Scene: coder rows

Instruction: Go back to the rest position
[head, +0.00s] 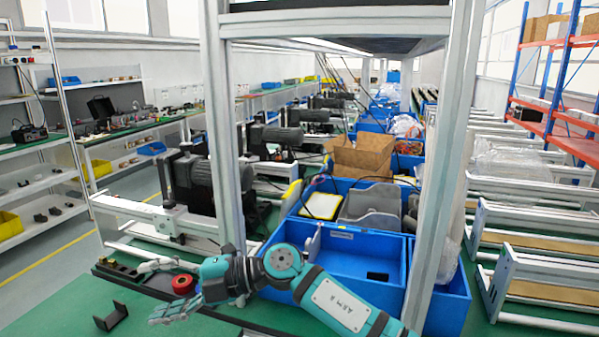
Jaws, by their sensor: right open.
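My right arm comes in from the lower right, and its teal and grey gripper (155,291) is open over the front of the green bench (150,322). Its two fingers point left and are spread apart. A red round part with a dark centre (183,284) shows between the fingers, near the black rail. I cannot tell whether the fingers touch it. My left gripper is not in view.
A blue bin (345,262) stands behind my right forearm. Upright metal posts (224,130) (440,170) rise close to the arm. A black bracket (110,316) lies on the bench at left. A black rail with small parts (118,272) runs along the bench.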

